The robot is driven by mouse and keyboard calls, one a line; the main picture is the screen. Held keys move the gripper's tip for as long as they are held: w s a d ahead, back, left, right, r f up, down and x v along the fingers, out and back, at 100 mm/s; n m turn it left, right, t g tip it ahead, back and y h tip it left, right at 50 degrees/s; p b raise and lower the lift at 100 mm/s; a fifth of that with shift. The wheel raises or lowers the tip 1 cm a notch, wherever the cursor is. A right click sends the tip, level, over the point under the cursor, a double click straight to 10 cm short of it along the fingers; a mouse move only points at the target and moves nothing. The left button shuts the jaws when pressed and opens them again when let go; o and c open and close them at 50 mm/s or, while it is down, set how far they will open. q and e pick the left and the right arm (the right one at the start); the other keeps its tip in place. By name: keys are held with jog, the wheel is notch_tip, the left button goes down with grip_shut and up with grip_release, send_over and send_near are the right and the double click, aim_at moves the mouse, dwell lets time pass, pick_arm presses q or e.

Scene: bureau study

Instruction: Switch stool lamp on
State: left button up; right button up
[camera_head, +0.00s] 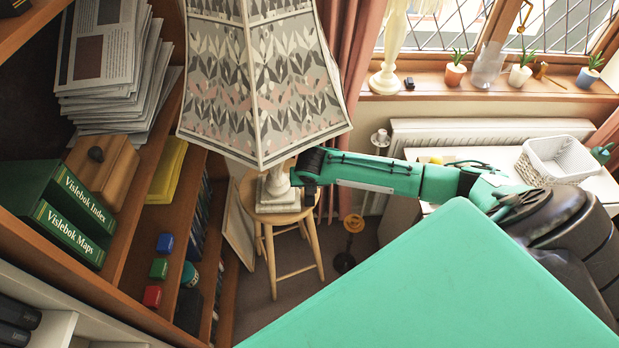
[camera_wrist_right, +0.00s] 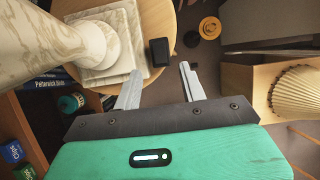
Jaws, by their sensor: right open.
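The stool lamp has a large patterned shade (camera_head: 262,85) in grey, white and pink. Its pale marble-like base (camera_head: 276,192) stands on a round wooden stool (camera_head: 263,215). In the right wrist view the lamp's stepped base (camera_wrist_right: 118,42) is at upper left on the stool top (camera_wrist_right: 158,14). A small black box (camera_wrist_right: 159,51), which looks like a switch, sits beside the base on the stool. My right gripper (camera_wrist_right: 160,86) is open and empty, its fingertips just short of the box. In the head view it (camera_head: 305,168) is beside the lamp base, partly under the shade. My left gripper is not in view.
A bookcase with papers (camera_head: 110,65) and green binders (camera_head: 70,215) stands at left. A radiator (camera_head: 480,132) and a windowsill (camera_head: 440,90) with a second lamp (camera_head: 386,82) and small plants are behind. A white basket (camera_head: 558,160) is at right.

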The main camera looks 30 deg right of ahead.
jog(key=shift+p+x, duration=0.5)
jog(key=shift+x, duration=2.6)
